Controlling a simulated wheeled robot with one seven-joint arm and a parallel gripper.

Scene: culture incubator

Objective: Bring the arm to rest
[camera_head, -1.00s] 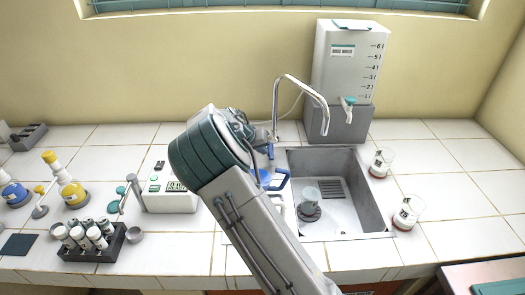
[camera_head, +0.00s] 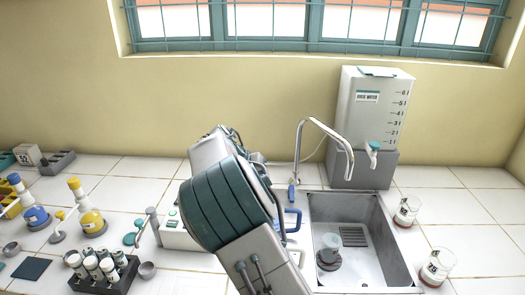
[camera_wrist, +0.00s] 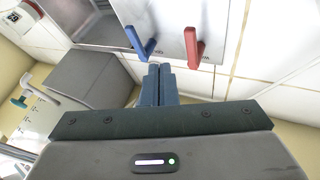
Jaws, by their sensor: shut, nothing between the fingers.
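In the wrist view my gripper (camera_wrist: 160,72) is shut, its fingers together with nothing between them. A blue handle (camera_wrist: 141,40) and a red handle (camera_wrist: 192,47) on a pale panel lie just beyond the fingertips. Whether the blue handle touches them I cannot tell. In the head view my arm (camera_head: 225,205) is folded up in front of the counter, left of the sink. The gripper itself is hidden behind the arm there.
The sink (camera_head: 392,250) holds a small vessel (camera_head: 328,248). A water tank (camera_head: 372,120) and a tap (camera_head: 322,125) stand behind. A vial rack (camera_head: 105,275) and bottles (camera_head: 88,210) stand at left.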

